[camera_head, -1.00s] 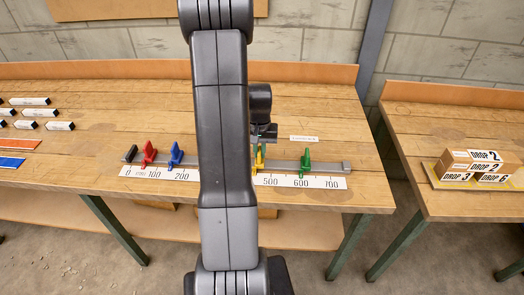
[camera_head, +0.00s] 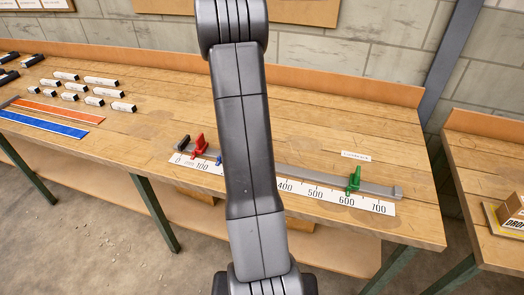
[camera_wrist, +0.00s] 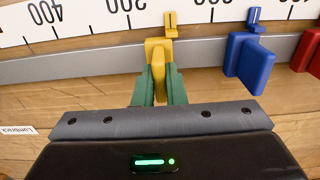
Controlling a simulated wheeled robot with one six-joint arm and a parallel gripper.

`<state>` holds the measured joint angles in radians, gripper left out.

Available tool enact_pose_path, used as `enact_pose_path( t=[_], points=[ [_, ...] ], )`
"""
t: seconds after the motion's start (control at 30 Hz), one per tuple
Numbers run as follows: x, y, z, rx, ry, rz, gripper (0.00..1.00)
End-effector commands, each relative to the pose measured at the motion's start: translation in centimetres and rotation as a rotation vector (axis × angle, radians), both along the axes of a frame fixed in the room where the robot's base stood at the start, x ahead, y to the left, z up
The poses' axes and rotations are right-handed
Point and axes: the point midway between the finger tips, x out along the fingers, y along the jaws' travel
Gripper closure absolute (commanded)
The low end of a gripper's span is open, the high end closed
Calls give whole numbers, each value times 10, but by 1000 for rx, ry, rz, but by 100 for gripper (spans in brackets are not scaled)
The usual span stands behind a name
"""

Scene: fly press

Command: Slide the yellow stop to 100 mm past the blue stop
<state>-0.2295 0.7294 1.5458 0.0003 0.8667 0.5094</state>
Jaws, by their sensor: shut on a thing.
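In the wrist view my gripper (camera_wrist: 158,88) is shut on the yellow stop (camera_wrist: 155,52), its green fingers on either side. The yellow stop sits on the grey rail, its pointer (camera_wrist: 170,25) between the labels 300 and 200. The blue stop (camera_wrist: 247,63) stands apart to its right in that view, its pointer (camera_wrist: 254,18) roughly one label spacing away. Exact millimetres are not readable. In the head view my arm hides the gripper and yellow stop; the blue stop (camera_head: 219,160) just shows beside the arm.
The red stop (camera_head: 198,146) is near the rail's low end, beyond the blue one. The green stop (camera_head: 354,179) is near 600 on the white scale (camera_head: 330,195). Labelled blocks (camera_head: 94,101) and coloured strips lie at the left.

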Motion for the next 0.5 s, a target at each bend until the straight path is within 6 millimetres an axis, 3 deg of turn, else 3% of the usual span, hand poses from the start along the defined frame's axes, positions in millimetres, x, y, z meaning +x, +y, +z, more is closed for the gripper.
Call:
enact_pose_path(
  t=[0.33, 0.37, 0.4, 0.43, 0.5],
  points=[
    [1, 1, 1, 0, -2, 0, 100],
    [1, 1, 1, 0, -2, 0, 83],
    [1, 1, 1, 0, -2, 0, 76],
    [1, 1, 1, 0, -2, 0, 70],
    [1, 1, 0, 0, -1, 0, 67]
  ],
)
